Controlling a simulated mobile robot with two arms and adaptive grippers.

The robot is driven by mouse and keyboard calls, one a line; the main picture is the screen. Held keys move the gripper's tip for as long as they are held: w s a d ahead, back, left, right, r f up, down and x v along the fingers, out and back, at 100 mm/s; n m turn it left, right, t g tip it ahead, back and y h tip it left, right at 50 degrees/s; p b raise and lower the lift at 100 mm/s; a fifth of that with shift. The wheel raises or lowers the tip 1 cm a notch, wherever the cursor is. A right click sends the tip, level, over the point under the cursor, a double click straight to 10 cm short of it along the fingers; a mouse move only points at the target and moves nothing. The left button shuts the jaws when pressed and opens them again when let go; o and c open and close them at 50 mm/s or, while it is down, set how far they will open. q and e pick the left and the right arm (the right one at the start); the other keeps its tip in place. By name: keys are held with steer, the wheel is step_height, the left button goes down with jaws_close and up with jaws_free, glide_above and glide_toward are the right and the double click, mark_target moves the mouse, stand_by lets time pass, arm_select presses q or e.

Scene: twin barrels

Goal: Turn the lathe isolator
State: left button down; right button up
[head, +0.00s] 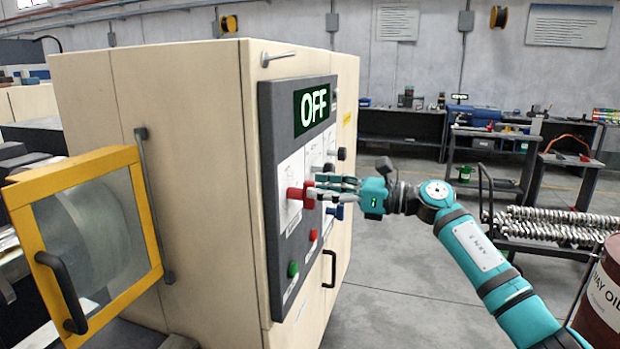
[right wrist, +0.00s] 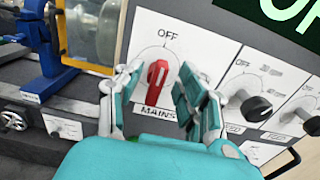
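The lathe isolator is a red rotary knob (right wrist: 157,82) on a white plate marked OFF above and MAINS below. Its red handle stands nearly upright, pointing up toward OFF. In the head view the red knob (head: 301,194) sits on the dark control panel (head: 273,150) of the cream cabinet, and the display (head: 311,108) reads OFF. My right gripper (head: 319,187) reaches in from the right, fingertips at the knob. In the right wrist view its fingers (right wrist: 161,84) are spread on either side of the knob, with gaps visible. My left gripper is not in view.
Black knobs (right wrist: 256,108) sit right of the isolator. Lower on the panel are a green button (head: 293,269) and a red button (head: 313,235). A yellow-framed guard door (head: 75,172) stands left of the cabinet. An oil drum (head: 606,295) is at the right edge.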

mark_target(309, 209)
steer(key=shift+p+x, duration=0.3)
steer(key=shift+x, duration=0.9)
steer(key=shift+w+a, duration=0.2)
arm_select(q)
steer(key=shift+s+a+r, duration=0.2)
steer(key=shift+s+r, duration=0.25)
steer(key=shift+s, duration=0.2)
arm_select(e)
steer(key=shift+a+f, duration=0.1)
jaws_close()
